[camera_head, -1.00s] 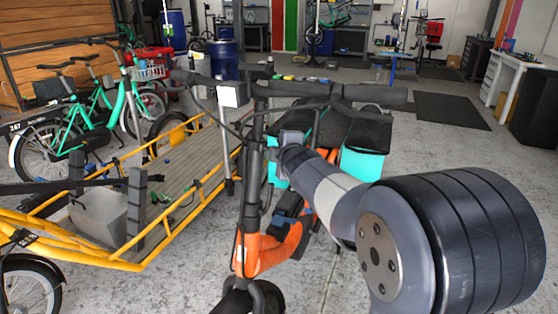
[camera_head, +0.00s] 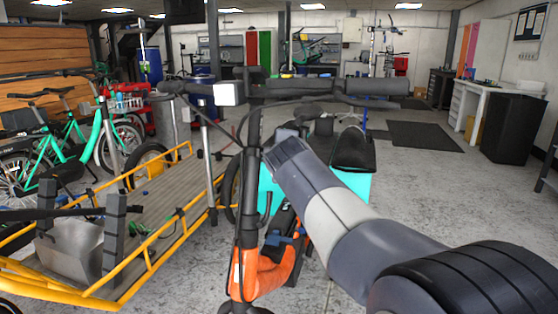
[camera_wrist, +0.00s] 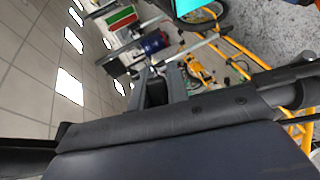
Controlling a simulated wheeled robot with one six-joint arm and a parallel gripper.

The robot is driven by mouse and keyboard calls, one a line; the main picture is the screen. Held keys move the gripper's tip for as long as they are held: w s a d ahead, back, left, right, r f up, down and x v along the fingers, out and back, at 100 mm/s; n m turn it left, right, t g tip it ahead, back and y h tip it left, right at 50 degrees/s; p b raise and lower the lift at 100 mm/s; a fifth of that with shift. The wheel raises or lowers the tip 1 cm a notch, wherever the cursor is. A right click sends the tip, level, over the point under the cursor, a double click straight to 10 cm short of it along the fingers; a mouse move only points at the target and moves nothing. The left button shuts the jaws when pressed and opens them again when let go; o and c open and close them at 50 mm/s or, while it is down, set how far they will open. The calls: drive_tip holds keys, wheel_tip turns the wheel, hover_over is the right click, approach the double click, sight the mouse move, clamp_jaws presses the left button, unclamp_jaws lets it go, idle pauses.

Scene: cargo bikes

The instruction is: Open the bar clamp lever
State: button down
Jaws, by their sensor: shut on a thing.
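The orange cargo bike (camera_head: 262,272) stands in front of me with its black steering post (camera_head: 250,180) and handlebar (camera_head: 300,88). In the wrist view, my gripper (camera_wrist: 157,84) has its two grey fingers on either side of a small dark part (camera_wrist: 155,92), which looks like the bar clamp lever. The fingers are shut on it, just past a dark bar (camera_wrist: 170,122) that crosses the picture. In the head view, my arm reaches in from the lower right to the post, and the gripper's fingertips cannot be made out. The lever's shape and angle are mostly hidden.
A yellow-framed cargo bike (camera_head: 140,262) with a grey plank deck stands close on the left. Green bikes (camera_head: 85,145) stand behind it. A turquoise box (camera_head: 350,182) is behind the post.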

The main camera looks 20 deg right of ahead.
drive_tip(key=shift+s+a+f+m+h+b, duration=0.15)
drive_tip(key=shift+s+m+h+b, duration=0.35)
drive_tip(key=shift+b, duration=0.65)
drive_tip(key=shift+g+h+b, duration=0.3)
drive_tip(key=shift+g+h, duration=0.1)
drive_tip(key=c, duration=1.4)
unclamp_jaws()
drive_tip(key=shift+r, duration=0.25)
drive_tip(key=shift+o, duration=0.2)
drive_tip(key=p+v, duration=0.2)
drive_tip(key=v, duration=0.8)
drive_tip(key=shift+s, duration=0.4)
